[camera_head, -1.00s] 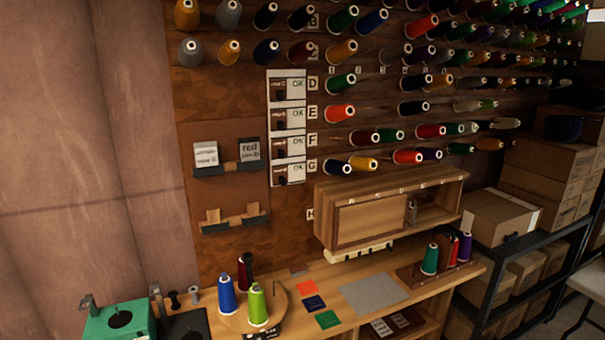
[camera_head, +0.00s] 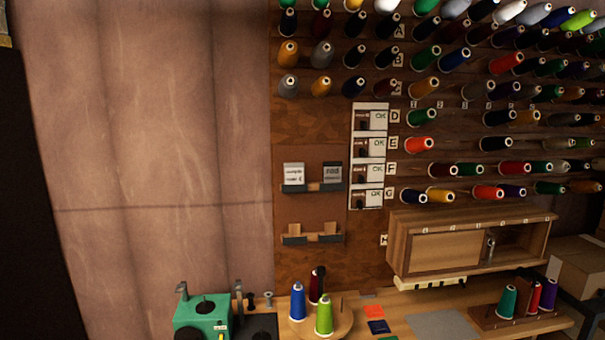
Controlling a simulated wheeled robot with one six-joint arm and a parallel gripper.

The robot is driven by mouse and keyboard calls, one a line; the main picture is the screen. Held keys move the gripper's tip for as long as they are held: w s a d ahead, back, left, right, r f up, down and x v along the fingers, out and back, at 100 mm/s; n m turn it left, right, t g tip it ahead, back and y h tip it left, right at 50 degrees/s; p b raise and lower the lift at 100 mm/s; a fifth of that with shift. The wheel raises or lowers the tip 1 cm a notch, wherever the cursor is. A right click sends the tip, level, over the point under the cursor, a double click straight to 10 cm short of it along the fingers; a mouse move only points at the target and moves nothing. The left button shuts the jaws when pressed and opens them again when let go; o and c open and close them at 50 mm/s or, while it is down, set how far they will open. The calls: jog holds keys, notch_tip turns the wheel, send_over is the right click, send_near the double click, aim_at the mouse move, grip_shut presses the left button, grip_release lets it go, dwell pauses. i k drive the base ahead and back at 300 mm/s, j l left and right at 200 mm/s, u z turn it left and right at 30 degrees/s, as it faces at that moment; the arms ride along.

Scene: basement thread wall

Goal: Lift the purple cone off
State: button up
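A purple cone (camera_head: 550,294) stands upright at the far right of the bench, on a low wooden stand (camera_head: 490,322). A red cone (camera_head: 534,297) and a teal cone (camera_head: 508,301) stand beside it on the same stand. Dark purple-looking cones also sit on the wall pegs, such as one in the lower row (camera_head: 512,191); their exact colour is hard to tell. My gripper is not in view.
The bench (camera_head: 400,305) also holds a round wooden turntable (camera_head: 343,325) with blue, green and dark red cones, and a green machine (camera_head: 203,315) at left. A wooden cabinet (camera_head: 440,252) hangs above the bench. Cardboard boxes (camera_head: 580,268) stand at right.

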aim_at(548, 294)
jog(key=z, duration=1.35)
